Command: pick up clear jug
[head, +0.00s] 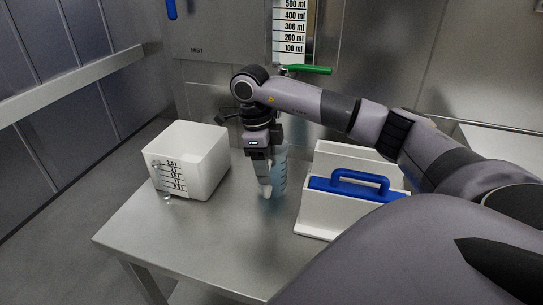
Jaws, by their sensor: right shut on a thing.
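The clear jug (279,172) is a bluish see-through vessel on the metal table, between the white container and the white caddy. My right gripper (265,190) points down at its left side and is shut on it. The gripper and wrist hide part of the jug. I cannot tell whether its base touches the table. My left gripper is not in view.
A white square container (207,170) with printed volume marks stands on the left of the metal table (215,240). A white caddy (312,212) with a blue handle (360,178) stands on the right. A green-handled valve (308,69) is at the back. The front left table is clear.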

